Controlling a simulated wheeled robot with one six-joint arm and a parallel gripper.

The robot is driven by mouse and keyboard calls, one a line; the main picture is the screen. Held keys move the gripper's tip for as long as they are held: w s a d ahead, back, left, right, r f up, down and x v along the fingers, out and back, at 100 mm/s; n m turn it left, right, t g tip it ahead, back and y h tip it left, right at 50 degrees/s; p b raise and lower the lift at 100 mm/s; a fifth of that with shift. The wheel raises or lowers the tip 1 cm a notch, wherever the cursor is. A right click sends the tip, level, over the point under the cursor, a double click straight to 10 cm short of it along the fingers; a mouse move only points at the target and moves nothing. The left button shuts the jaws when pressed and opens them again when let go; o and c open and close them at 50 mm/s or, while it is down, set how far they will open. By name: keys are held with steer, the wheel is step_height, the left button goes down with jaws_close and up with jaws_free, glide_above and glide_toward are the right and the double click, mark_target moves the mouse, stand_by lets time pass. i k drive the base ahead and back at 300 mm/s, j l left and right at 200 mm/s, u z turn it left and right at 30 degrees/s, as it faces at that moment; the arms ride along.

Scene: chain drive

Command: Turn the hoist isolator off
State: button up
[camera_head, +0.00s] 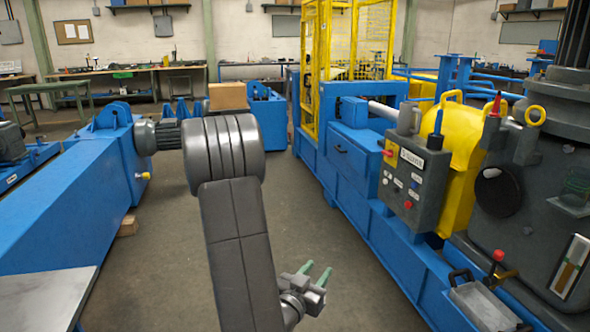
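A grey control box (428,188) stands on the blue machine at the right, with a white label plate (412,158) too small to read. A small red-and-yellow switch (388,152) is on its upper left. Small buttons and a red knob (408,205) are on its front. I cannot tell for certain which control is the hoist isolator, nor its position. My gripper (318,270) is low over the floor, left of and below the box. Its two green fingers are apart with nothing between them, and it touches nothing visible.
The blue machine bed (375,222) runs along the right, with a yellow guard (462,160) and a grey housing (530,200) behind the box. A grey tray (482,306) sits at lower right. A blue beam (75,205) lies left. The floor (345,250) between is clear.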

mark_target(389, 154)
steer(key=i+j, duration=0.15)
steer(key=i, duration=0.7)
steer(key=i+j, duration=0.1)
steer(key=i, duration=0.75)
steer(key=i+z, duration=0.5)
steer(key=i+j+z, duration=0.2)
steer(key=i+z, duration=0.3)
steer(key=i+j+z, duration=0.5)
steer(key=k+l, duration=0.05)
steer(key=l, duration=0.05)
